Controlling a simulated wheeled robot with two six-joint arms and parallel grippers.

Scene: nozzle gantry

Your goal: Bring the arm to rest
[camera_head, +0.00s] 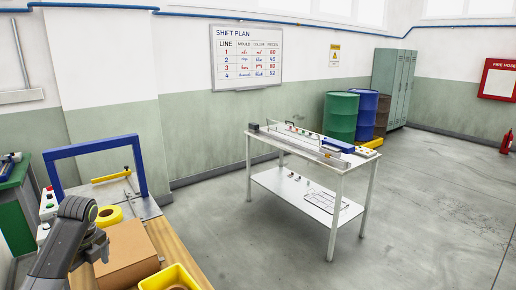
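A grey and black part of my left arm (68,238) shows at the lower left, in front of the workbench. It bends at a joint near its top. My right arm and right gripper are not in view either. The task names no other object.
A wooden workbench (178,242) at lower left carries a blue gantry frame (95,147), a cardboard box (127,252), a yellow roll (109,215) and a yellow bin (168,278). A white table (285,181) with equipment stands mid-room. Open floor (420,190) lies to the right.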

